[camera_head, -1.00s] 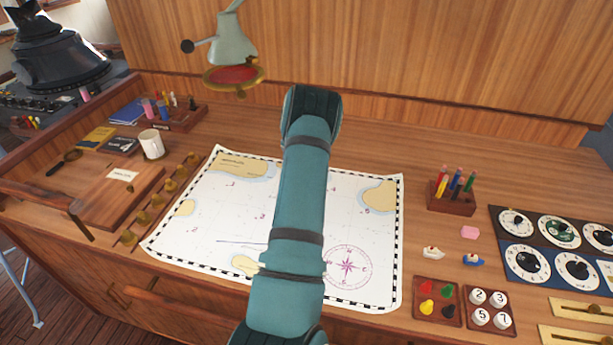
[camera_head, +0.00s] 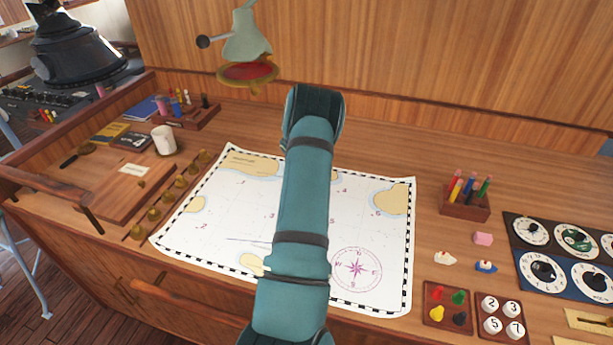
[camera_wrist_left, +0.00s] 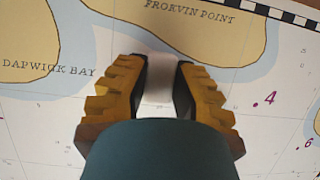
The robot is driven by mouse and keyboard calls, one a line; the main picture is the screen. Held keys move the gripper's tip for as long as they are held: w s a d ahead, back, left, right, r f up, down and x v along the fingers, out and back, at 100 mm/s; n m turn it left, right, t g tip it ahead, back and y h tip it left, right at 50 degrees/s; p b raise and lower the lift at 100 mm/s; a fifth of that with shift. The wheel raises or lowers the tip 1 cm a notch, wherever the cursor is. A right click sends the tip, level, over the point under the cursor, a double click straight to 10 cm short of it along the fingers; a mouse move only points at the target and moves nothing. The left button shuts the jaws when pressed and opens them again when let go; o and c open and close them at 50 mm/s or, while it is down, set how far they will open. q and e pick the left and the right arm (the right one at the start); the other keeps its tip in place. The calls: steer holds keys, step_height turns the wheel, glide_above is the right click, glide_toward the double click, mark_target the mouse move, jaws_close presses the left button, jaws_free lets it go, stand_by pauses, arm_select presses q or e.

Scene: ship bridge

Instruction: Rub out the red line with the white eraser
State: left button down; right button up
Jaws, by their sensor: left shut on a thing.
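The white eraser (camera_wrist_left: 159,92) is between the fingers of my left gripper (camera_wrist_left: 159,88) in the left wrist view, over the chart near "Frorvin Point". I cannot tell whether it touches the paper. The chart (camera_head: 215,215) lies flat on the desk in the head view. My left arm crosses its middle and hides part of it, and my left gripper is hidden there. A thin dark or purplish line (camera_head: 250,240) runs on the chart left of the arm. I see no clearly red line. My right gripper is not in view.
A pink block (camera_head: 482,238), a pencil holder (camera_head: 465,205) and small boats lie right of the chart. A lamp (camera_head: 247,45) hangs above. Brass knobs (camera_head: 166,202) and a white mug (camera_head: 164,140) stand to the left. Free wood lies behind the chart.

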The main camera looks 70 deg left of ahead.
mark_target(273, 179)
arm_select(q)
steer(key=shift+s, duration=0.15)
steer(key=shift+s+a+b, duration=0.25)
steer(key=shift+s+a, duration=0.05)
steer(key=shift+s, duration=0.25)
steer(key=shift+s+a+b, duration=0.2)
steer(key=shift+s+a, duration=0.05)
steer(key=shift+s, duration=0.25)
steer(key=shift+s+a+b, duration=0.2)
steer(key=shift+s+a, duration=0.1)
steer(key=shift+s, duration=0.25)
steer(key=shift+s+a+b, duration=0.15)
steer(key=shift+s+a, duration=0.15)
steer(key=shift+s, duration=0.25)
steer(key=shift+s+a+f+b, duration=0.1)
steer(key=shift+s+a+b, duration=0.25)
steer(key=shift+s, duration=0.35)
steer(key=shift+s+a, duration=0.2)
steer(key=shift+s, duration=0.25)
steer(key=shift+s+a+b, duration=0.2)
steer(key=shift+s+a, duration=0.1)
steer(key=shift+s, duration=0.3)
steer(key=shift+s+a+b, duration=0.15)
steer(key=shift+s+a, duration=0.15)
steer(key=shift+s, duration=0.25)
